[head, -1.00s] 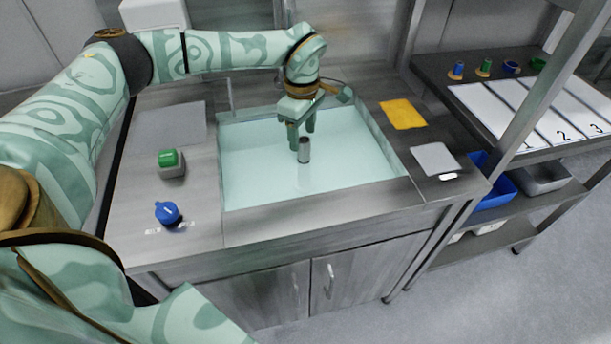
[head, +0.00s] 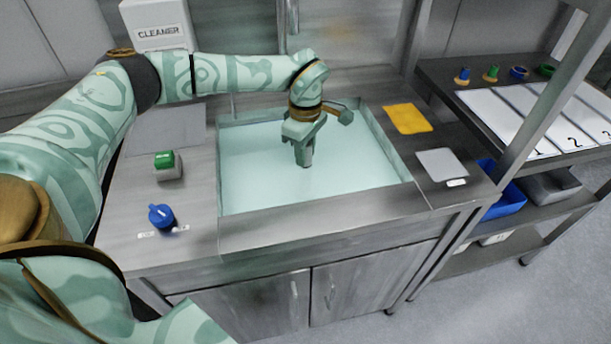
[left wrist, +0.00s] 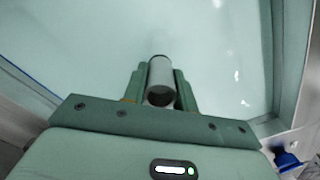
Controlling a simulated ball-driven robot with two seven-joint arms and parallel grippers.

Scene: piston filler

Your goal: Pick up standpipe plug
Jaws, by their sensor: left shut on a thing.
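The standpipe plug is a grey cylinder (left wrist: 161,76) standing in the water-filled sink (head: 245,185). In the left wrist view it sits between the two green fingers of my left gripper (left wrist: 160,92), which are shut on it. In the head view my left gripper (head: 304,157) points down into the sink near its middle, and its fingers hide most of the plug. The plug's lower end is hard to make out. My right gripper is not in view.
A green button box (head: 168,168) and a blue knob (head: 161,215) are on the counter left of the sink. A yellow cloth (head: 408,119) and a pale pad (head: 441,164) lie right of it. The faucet (head: 291,15) stands behind the sink. A shelf unit is at right.

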